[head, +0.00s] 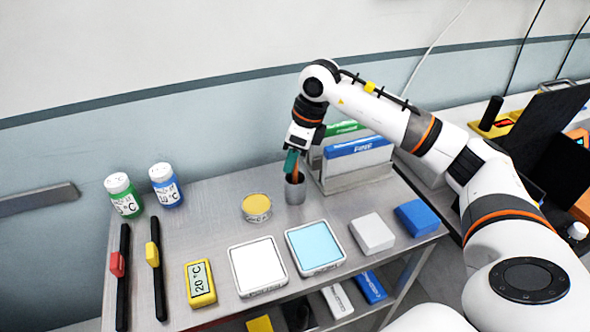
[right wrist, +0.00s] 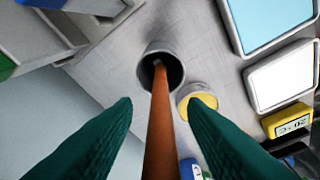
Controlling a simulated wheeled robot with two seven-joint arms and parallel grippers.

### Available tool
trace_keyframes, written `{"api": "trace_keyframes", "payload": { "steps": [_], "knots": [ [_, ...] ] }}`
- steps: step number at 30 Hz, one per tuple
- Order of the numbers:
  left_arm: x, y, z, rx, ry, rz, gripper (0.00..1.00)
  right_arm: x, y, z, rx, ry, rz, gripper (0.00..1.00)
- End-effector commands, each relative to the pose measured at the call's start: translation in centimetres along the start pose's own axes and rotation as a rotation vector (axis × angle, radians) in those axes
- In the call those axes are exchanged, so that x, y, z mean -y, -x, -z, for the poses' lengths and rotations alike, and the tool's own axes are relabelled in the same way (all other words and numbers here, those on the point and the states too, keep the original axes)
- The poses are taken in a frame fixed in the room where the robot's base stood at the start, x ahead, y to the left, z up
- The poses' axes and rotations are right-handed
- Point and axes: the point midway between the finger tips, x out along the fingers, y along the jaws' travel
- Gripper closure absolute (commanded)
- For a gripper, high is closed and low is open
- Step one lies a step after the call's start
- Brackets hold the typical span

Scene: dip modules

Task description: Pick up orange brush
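The orange brush (head: 296,173) stands in a small grey metal cup (head: 295,193) on the metal table. In the right wrist view the orange handle (right wrist: 160,120) runs from the cup's dark mouth (right wrist: 161,69) up toward the camera. My right gripper (head: 291,161) is above the cup at the handle's upper part. Its two green fingers (right wrist: 160,108) are apart, one on each side of the handle, with a visible gap on both sides. The brush's lower end is hidden inside the cup. My left gripper is not in view.
A rack (head: 352,172) with green and blue boxes stands close right of the cup. A yellow-topped round tin (head: 256,207) is near it at left. White (head: 257,265) and light-blue (head: 316,247) square trays lie in front. Two lidded jars (head: 123,195) stand at left.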

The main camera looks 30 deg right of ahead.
Motion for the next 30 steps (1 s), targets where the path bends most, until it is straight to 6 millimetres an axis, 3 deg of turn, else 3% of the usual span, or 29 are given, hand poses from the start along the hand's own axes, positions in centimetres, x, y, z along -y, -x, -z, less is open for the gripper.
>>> {"api": "trace_keyframes", "payload": {
  "steps": [1,7,17,30],
  "knots": [
    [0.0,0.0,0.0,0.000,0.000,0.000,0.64,0.0,0.0,0.0,0.000,0.000,0.000,0.70],
    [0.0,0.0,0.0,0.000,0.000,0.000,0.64,0.0,0.0,0.0,0.000,0.000,0.000,1.00],
    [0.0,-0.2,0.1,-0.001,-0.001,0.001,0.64,-0.1,0.6,0.2,-0.003,0.001,-0.002,1.00],
    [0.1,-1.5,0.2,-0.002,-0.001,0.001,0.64,0.0,8.2,2.4,-0.004,0.001,-0.001,1.00]
  ]
}}
